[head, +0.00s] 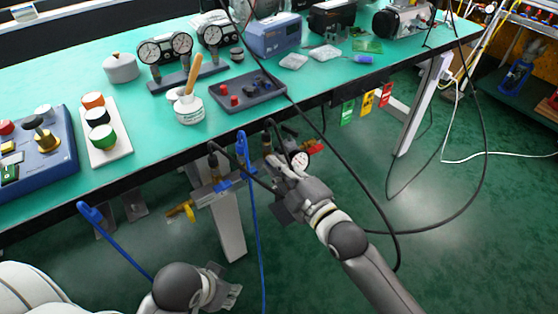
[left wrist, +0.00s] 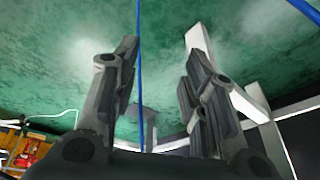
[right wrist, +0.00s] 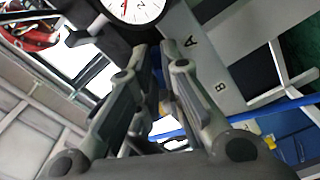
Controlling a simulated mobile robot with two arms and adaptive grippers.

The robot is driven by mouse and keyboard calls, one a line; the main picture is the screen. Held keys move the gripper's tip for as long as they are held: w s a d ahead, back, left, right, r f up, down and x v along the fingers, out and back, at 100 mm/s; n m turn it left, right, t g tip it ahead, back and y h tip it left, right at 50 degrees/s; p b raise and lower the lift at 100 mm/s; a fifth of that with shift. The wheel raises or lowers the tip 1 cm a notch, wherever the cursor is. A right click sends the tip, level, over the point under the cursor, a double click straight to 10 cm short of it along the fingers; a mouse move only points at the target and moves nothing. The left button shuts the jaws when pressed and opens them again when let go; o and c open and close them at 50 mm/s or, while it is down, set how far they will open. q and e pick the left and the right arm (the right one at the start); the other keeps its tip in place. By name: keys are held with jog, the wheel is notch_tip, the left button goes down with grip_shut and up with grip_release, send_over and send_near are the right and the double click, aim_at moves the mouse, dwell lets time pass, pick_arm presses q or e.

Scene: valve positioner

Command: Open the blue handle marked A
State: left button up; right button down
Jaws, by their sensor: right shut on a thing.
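My right gripper (head: 276,166) is in front of the fittings under the table's front edge, beside a round gauge (head: 299,159). My left gripper (left wrist: 160,55) is open and empty, low at the front left.
A yellow handle (head: 180,210) is on the piping at left, and a red handle (head: 316,148) is right of the gauge. Blue hoses (head: 254,230) and black cables (head: 345,165) hang near my arms. The green table (head: 330,85) is crowded with instruments.

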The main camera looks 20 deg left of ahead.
pick_arm(q)
notch_tip(320, 180, down, 21)
jog(key=s+g+p, duration=0.1)
jog(key=s+p, duration=0.1)
jog(key=p, duration=0.3)
jog(key=shift+s+p, duration=0.2)
jog(key=shift+p, duration=0.1)
pick_arm(e)
jog(key=shift+m, duration=6.3)
pick_arm(q)
jog(key=shift+s+a+f, duration=0.1)
pick_arm(e)
jog(key=c, duration=1.6)
grip_release()
jog(key=shift+o, duration=0.2)
